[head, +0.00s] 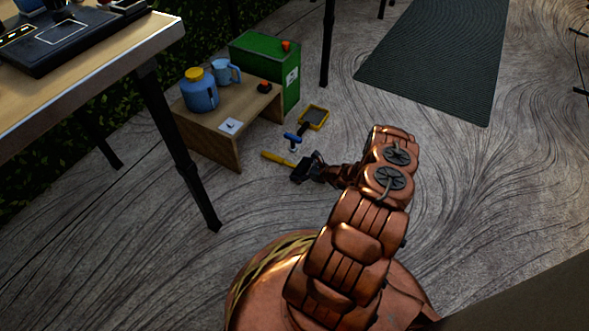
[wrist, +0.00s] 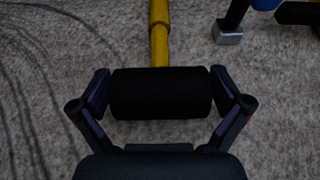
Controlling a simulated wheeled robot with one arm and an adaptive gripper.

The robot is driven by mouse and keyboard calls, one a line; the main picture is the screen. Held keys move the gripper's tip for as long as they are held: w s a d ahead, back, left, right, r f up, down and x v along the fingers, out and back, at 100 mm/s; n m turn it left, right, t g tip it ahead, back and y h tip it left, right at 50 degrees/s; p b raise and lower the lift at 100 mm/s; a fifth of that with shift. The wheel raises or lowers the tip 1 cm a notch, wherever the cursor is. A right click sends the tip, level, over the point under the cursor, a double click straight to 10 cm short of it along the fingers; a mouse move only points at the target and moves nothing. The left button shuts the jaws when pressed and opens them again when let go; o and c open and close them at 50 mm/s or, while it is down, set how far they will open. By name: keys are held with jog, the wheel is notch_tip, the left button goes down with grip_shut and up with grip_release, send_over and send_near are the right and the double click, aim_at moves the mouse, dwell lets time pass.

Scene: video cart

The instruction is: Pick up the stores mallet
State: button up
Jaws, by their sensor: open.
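The mallet lies on the floor; its yellow handle (head: 277,158) shows in the head view, pointing left and away from my gripper (head: 312,169). In the wrist view its black cylindrical head (wrist: 160,93) lies between the two fingers of my gripper (wrist: 161,95), one finger at each end of the head. The yellow handle (wrist: 159,30) runs up out of the top of that view. My gripper is open. The fingertips are very close to the head's ends; I cannot tell whether they touch.
A blue-handled tool (head: 292,137) with a grey metal end (wrist: 229,32) lies near the mallet. A yellow-framed dark item (head: 313,117) lies beyond it. A low wooden stand (head: 190,127) with a blue jug (head: 199,95), a green box (head: 262,62) and a table leg (head: 180,150) stand left and behind.

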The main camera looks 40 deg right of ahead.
jog(key=shift+c, duration=0.2)
jog(key=c, duration=1.6)
jog(key=shift+r, duration=0.1)
